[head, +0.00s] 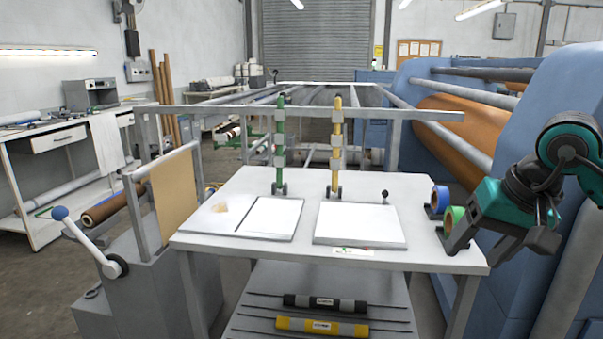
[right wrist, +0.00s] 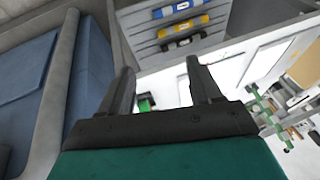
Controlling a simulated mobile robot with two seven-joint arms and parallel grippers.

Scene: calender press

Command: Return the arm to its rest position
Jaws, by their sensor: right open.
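My right arm comes in at the right of the head view, bent, with its teal and black hand over the right end of the white table (head: 300,175). The right gripper (head: 473,256) is open, its fingers pointing downward near the table's right edge. In the right wrist view the two fingers of the right gripper (right wrist: 160,68) stand apart with nothing between their tips. A green tape roll (head: 455,217) is close beside the gripper, partly hidden by it. My left arm and gripper are not in view.
A blue tape roll (head: 440,198) stands near the table's right edge. Green (head: 280,145) and yellow (head: 337,145) upright posts stand at the table's back. Black (head: 325,303) and yellow (head: 321,326) rolls lie on the shelf below. The blue press (head: 430,75) stands close on the right.

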